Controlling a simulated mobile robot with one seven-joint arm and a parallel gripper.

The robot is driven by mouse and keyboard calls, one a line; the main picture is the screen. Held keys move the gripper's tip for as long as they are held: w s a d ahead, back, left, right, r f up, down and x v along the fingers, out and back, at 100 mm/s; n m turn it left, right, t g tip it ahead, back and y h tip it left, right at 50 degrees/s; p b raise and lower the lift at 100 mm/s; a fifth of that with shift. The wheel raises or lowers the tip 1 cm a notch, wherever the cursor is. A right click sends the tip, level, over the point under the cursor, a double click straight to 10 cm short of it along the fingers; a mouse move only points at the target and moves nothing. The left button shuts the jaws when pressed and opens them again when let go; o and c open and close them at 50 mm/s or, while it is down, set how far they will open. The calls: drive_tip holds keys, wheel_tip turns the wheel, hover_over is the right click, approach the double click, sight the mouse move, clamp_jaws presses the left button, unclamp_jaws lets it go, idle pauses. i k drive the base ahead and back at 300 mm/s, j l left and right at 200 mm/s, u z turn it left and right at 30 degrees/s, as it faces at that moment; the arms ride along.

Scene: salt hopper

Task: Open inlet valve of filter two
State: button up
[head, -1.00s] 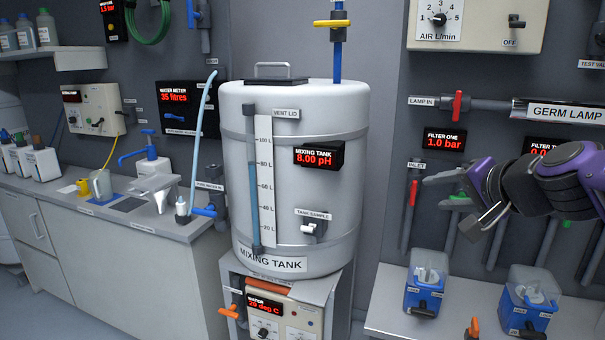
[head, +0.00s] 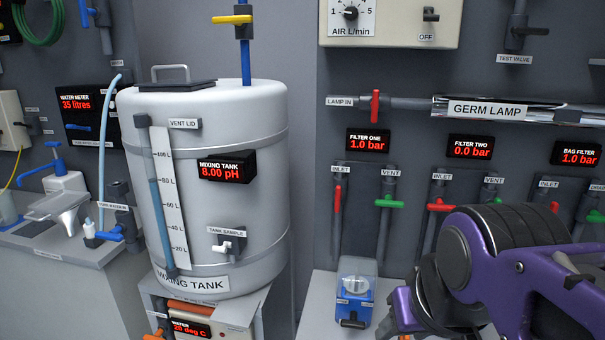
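The filter two display (head: 470,147) reads 0.0 bar on the right wall. Below it, the filter two inlet valve (head: 440,207) has a red handle lying crosswise to its grey pipe. The filter two vent valve (head: 504,205) beside it has a green handle, also crosswise. My purple and black arm fills the lower right and covers the space below these valves. My gripper's fingers are not visible in the head view.
The filter one inlet valve (head: 338,200) has its red handle along its pipe; its display (head: 368,140) reads 1.0 bar. The white mixing tank (head: 260,220) stands left. The germ lamp (head: 487,110) runs above.

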sight(440, 206)
drive_tip(key=z, duration=0.75)
drive_tip(key=l+u, duration=0.2)
drive_tip(key=l, duration=0.35)
drive_tip(key=l+u, duration=0.25)
drive_tip(key=l, duration=0.35)
drive_tip(key=k+l+u, duration=0.2)
drive_tip(key=l, duration=0.35)
drive_tip(key=i+j+z, duration=0.2)
drive_tip(key=j+z, duration=0.2)
drive_tip(key=l+u, duration=0.15)
drive_tip(key=u, duration=0.15)
drive_tip(key=k+l+u, duration=0.2)
drive_tip(key=l+u, duration=0.25)
drive_tip(key=z, duration=0.1)
